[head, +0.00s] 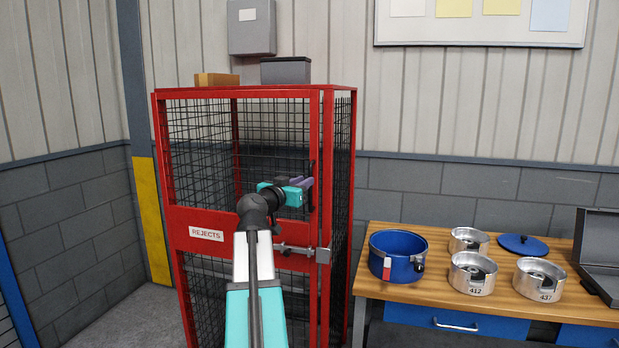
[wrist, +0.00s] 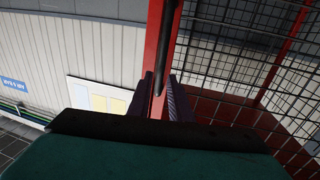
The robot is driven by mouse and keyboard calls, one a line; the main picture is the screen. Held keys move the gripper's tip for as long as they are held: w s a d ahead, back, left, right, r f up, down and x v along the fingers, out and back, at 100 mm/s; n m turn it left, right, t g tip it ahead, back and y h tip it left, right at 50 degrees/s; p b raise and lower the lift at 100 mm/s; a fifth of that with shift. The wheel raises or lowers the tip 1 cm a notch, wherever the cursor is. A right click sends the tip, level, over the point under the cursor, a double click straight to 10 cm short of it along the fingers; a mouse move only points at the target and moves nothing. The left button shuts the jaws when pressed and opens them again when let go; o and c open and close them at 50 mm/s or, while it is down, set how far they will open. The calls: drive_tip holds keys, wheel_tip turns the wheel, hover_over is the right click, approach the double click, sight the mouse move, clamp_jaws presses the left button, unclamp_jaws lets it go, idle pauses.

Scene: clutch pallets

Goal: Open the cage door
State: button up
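The red cage door (head: 250,240) has black mesh and a "REJECTS" label, and it stands shut in its frame. A metal slide bolt (head: 300,249) lies across its right edge; I cannot tell whether it is engaged. A black upright handle (head: 313,170) is on the door's right stile, and it also shows in the wrist view (wrist: 167,45). My gripper (head: 309,186) is at the handle's height. In the wrist view its purple fingers (wrist: 160,90) stand apart on either side of the handle's end, with red frame showing between them.
A wooden bench (head: 455,298) to the right holds a blue pot (head: 392,262), several metal housings, a blue lid (head: 522,245) and a grey case (head: 600,250). Two boxes sit on top of the cage. A yellow-painted post stands at left. The floor at front left is clear.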

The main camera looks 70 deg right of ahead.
drive_tip(key=shift+s+d+p, duration=0.2)
drive_tip(key=shift+d+p, duration=0.1)
drive_tip(key=shift+d, duration=1)
drive_tip(key=shift+s+d+p, duration=0.15)
drive_tip(key=shift+d+p, duration=0.1)
drive_tip(key=shift+d, duration=1)
